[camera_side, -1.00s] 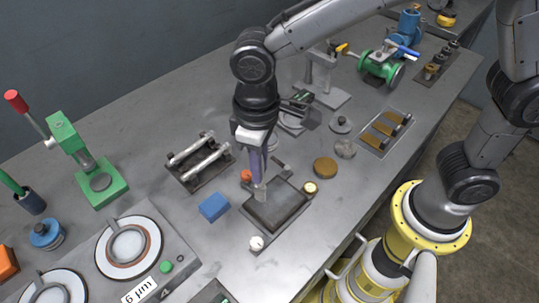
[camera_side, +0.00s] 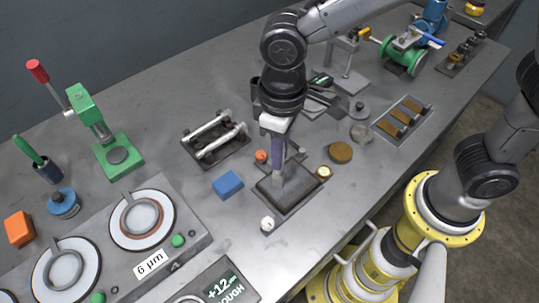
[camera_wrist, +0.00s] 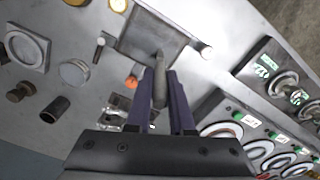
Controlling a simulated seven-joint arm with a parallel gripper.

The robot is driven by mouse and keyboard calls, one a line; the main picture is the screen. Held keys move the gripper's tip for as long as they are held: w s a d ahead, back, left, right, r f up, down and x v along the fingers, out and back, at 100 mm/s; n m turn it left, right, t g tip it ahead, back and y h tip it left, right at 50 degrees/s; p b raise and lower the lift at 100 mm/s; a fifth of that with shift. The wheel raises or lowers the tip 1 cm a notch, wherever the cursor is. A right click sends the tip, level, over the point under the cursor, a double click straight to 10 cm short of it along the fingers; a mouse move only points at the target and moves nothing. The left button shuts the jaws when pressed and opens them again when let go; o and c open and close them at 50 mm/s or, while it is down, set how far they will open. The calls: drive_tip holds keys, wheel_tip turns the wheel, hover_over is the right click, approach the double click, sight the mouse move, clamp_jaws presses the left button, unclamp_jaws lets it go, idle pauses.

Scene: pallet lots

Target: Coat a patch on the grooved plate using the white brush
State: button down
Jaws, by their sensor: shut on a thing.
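The dark plate (camera_side: 304,188) lies on a flat grey base near the front edge of the bench; its grooves are too small to make out. In the wrist view the plate (camera_wrist: 143,38) is at the top, beyond the fingertips. My gripper (camera_side: 277,158) points down over the plate, with its purple fingers shut on the brush (camera_side: 278,179). The brush looks pale grey in the side view and darker in the wrist view (camera_wrist: 160,72). Its lower end is at the plate's left half and seems to touch it. The fingers hide its upper part.
A blue block (camera_side: 228,184) lies left of the plate. An orange cap (camera_side: 261,156) is behind. A rack with rods (camera_side: 215,138) stands farther back left.

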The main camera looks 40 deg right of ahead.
drive_tip(key=shift+d, duration=3.9)
drive_tip(key=s+a, duration=0.3)
drive_tip(key=a, duration=0.8)
drive_tip(key=shift+d, duration=5.55)
wheel_tip(320, 180, up, 8)
